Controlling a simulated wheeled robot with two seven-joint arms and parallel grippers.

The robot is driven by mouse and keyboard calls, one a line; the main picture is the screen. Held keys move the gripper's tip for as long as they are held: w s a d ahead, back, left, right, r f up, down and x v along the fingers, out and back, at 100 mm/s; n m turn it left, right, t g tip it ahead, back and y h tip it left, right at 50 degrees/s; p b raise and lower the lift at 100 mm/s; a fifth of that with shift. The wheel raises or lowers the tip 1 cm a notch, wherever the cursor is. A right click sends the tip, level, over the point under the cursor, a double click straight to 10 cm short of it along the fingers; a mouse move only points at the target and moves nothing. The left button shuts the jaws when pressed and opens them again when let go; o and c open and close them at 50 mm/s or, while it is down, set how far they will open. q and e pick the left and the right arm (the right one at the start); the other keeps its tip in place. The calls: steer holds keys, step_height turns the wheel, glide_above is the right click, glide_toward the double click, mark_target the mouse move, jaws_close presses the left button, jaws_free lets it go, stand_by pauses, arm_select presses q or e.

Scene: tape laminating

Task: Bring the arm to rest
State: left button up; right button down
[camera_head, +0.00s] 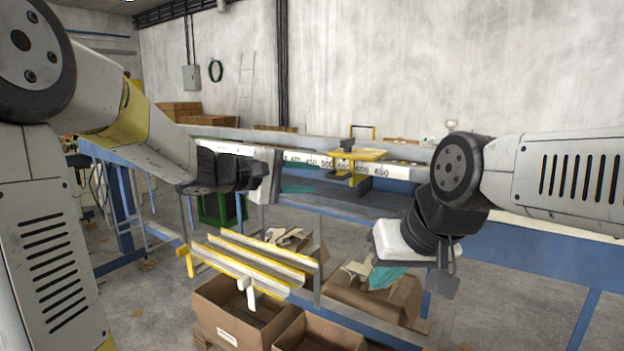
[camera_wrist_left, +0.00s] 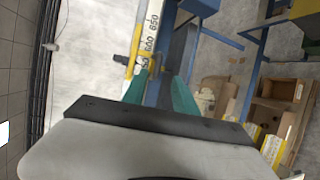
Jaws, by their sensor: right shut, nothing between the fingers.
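My left gripper (camera_head: 312,178) hangs over the near side of the measuring bench. Its two teal fingers stand apart with nothing between them. The same fingers show in the left wrist view (camera_wrist_left: 165,75), spread in front of the bench. My right gripper (camera_head: 392,277) points down at the right, above a cardboard box. Its teal fingers are together and hold nothing; the wrist partly hides them. Both arms are raised and bent.
A blue bench with a numbered white rail (camera_head: 385,171) runs across behind the grippers. A yellow stop (camera_head: 358,155) sits on it. Slanted yellow-edged rails (camera_head: 262,258) stand below the left gripper. Open cardboard boxes (camera_head: 240,318) lie below on the floor.

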arm_select(q)
steer(key=s+a+f+m+g+y, duration=0.1)
steer(key=s+f+m+g+y, duration=0.1)
steer(key=s, duration=0.5)
steer(key=s+a+f+m+g+y, duration=0.1)
steer(key=s+a+f+m+y, duration=0.15)
steer(key=s, duration=0.45)
steer(key=s+a+f+m+y, duration=0.1)
steer(key=s+a+f+y, duration=0.1)
steer(key=s+a, duration=0.3)
steer(key=s+a+f+m+t+y, duration=0.1)
steer(key=s+a+y, duration=0.3)
steer(key=a, duration=0.5)
steer(key=shift+s+f+m+y, duration=0.35)
steer(key=shift+s+f+m, duration=0.35)
steer(key=shift+f, duration=0.1)
